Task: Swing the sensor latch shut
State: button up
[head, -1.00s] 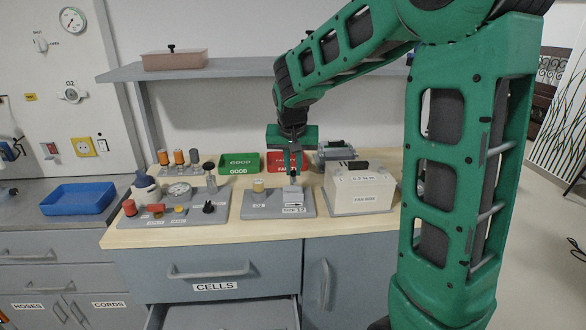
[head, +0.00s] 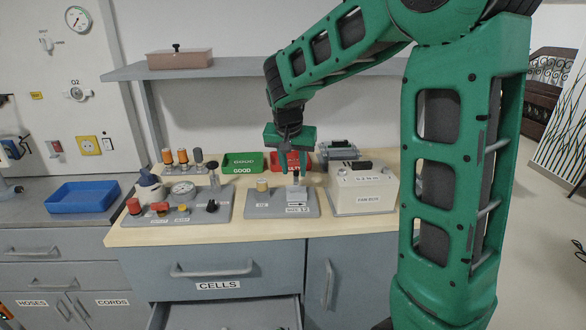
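A grey board (head: 254,211) on the wooden counter carries a beige cylinder (head: 262,186) and a pale grey block (head: 297,196) with a small upright piece on top. The block bears a label and an arrow. The sensor latch seems to be part of this block, but it is too small to tell how far it is swung. My gripper (head: 294,168) points down just above and behind the block. Its fingers look apart with nothing held between them. I cannot tell whether a finger touches the upright piece.
A panel with knobs and a gauge (head: 183,189) stands left of the board. A cream box (head: 362,190) stands close on the right. A green tray (head: 242,162) and a red tray (head: 281,160) lie behind. A shelf (head: 235,69) hangs above, and a drawer (head: 225,313) below is open.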

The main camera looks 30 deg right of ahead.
jog(key=shift+d, duration=0.1)
jog(key=shift+r, duration=0.15)
jog(key=v, duration=1)
jog(key=shift+a+r, duration=0.15)
jog(key=shift+a, duration=0.05)
jog(key=s+d+f+g, duration=0.1)
jog(key=s+d+f, duration=0.25)
jog(key=s, duration=0.55)
jog(key=s+d+f+g, duration=0.15)
jog(key=s+d, duration=0.35)
jog(key=s, duration=0.5)
jog(key=s+a+f+n+y, duration=0.1)
jog(key=s+f, duration=0.2)
jog(key=s, duration=0.4)
jog(key=s+f+y, duration=0.2)
jog(key=s+f, duration=0.2)
jog(key=s, duration=0.3)
jog(key=shift+a+n+g, duration=0.35)
jog(key=shift+n+g, duration=0.05)
jog(key=shift+g, duration=0.05)
jog(key=shift+f, duration=0.15)
